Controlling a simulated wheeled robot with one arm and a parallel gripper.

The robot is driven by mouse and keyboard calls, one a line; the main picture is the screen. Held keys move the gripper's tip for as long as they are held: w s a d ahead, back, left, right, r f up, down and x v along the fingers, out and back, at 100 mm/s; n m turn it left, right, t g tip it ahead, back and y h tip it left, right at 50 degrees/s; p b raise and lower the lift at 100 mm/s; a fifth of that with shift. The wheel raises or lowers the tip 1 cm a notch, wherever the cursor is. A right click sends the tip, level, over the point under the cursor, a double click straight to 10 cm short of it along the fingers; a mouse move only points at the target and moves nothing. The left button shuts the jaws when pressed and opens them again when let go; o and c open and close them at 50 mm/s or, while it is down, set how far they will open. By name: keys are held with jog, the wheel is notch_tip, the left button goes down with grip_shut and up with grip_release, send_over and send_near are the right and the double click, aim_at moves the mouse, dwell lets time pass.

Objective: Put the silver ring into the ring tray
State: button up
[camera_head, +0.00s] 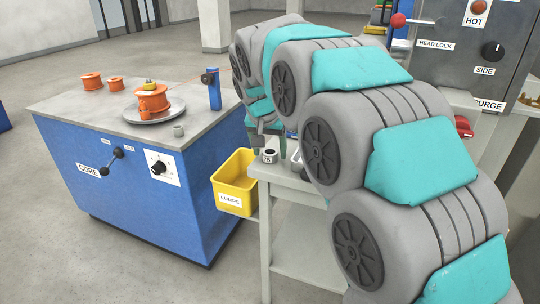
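A small grey metal ring-like piece (179,130) sits on the blue machine's top near its front right corner; I cannot be sure it is the silver ring. A small light cylinder with a dark top, marked 75 (269,157), stands on the corner of the pale side table. I cannot make out the ring tray; something partly hidden behind my arm lies on that table right of the cylinder. My gripper (268,125) points down near that table corner, right of the blue machine. My arm covers much of it, so its fingers and anything between them are unclear.
The blue machine (130,190) carries orange spools (92,81) and a round metal plate (172,111). A blue post (213,89) rises at its back right. A yellow bin (235,183) hangs between machine and side table (284,175). A grey control panel (470,55) stands right.

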grip_shut()
dwell(0.3)
jog(key=shift+r, duration=0.1)
